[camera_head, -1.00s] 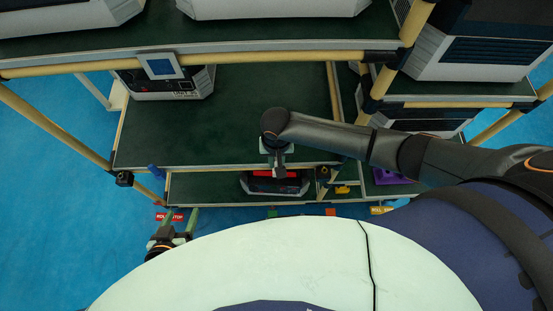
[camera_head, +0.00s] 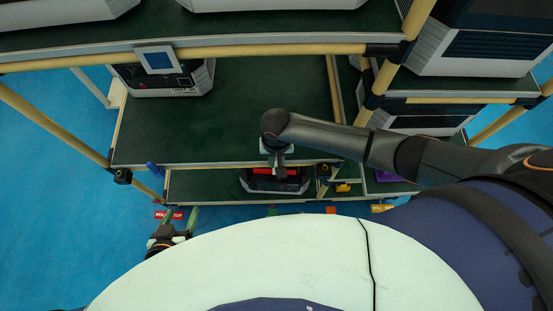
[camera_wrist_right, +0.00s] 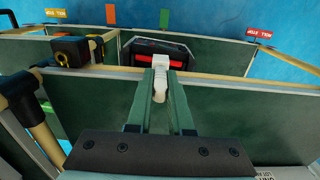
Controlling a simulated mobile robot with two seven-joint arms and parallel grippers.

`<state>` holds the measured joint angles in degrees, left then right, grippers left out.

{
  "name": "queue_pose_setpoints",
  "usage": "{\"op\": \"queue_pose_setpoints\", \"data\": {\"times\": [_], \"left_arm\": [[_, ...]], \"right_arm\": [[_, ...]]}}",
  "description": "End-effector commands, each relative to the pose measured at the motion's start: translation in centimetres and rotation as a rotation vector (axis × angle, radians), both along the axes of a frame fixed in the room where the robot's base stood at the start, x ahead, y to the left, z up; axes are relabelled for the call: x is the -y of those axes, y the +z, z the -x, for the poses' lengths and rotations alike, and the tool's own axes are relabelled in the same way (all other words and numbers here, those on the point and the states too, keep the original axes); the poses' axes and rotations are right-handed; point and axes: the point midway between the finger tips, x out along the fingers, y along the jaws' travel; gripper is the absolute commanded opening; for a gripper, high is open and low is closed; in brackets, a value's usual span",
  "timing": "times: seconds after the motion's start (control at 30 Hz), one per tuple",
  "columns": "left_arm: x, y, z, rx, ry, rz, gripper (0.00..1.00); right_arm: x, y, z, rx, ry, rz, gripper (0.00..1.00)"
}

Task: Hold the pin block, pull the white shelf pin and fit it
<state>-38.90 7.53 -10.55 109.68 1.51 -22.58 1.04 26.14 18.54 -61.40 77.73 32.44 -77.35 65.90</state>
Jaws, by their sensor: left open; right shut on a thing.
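My right gripper (camera_head: 279,174) is over the front edge of the dark green shelf. In the right wrist view its green fingers (camera_wrist_right: 161,84) are shut on a small white piece, which looks like the white shelf pin (camera_wrist_right: 159,92). A white bracket-like piece (camera_wrist_right: 176,62) shows just beyond it at the shelf's edge rail. My left gripper (camera_head: 180,222) is open, low at the left, in front of the rack and apart from it; nothing shows between its pale fingers. I cannot tell for sure which piece is the pin block.
A dark unit with a red strip (camera_head: 262,183) sits on the lower shelf below my right gripper. The wide green shelf (camera_head: 250,110) is mostly clear. Tan posts and rails (camera_head: 55,125) frame the rack.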

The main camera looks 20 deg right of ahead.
Motion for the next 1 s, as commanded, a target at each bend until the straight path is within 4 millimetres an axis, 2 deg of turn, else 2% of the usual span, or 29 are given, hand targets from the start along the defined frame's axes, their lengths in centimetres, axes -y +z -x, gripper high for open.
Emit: {"op": "queue_pose_setpoints", "data": {"times": [0.3, 0.33, 0.63, 0.87, 1.0], "left_arm": [[0.0, -0.4, 0.0, 0.0, 0.0, 0.0, 0.69], [0.0, -0.4, 0.0, 0.0, 0.0, 0.0, 0.69], [0.0, -0.3, 0.0, 0.0, 0.0, 0.0, 0.69], [0.0, -0.3, 0.0, 0.0, 0.0, 0.0, 0.69], [0.0, 0.0, 0.0, 0.0, 0.0, 0.0, 0.69]], "right_arm": [[0.0, -0.7, 0.0, 0.0, 0.0, -0.001, 0.0], [0.0, -0.7, 0.0, 0.0, 0.0, -0.001, 0.21], [0.0, -0.6, 0.0, 0.0, 0.0, 0.0, 0.54], [0.0, -0.6, 0.0, 0.0, 0.0, 0.0, 0.54], [0.0, 0.4, 0.0, 0.0, 0.001, -0.001, 0.54]]}}
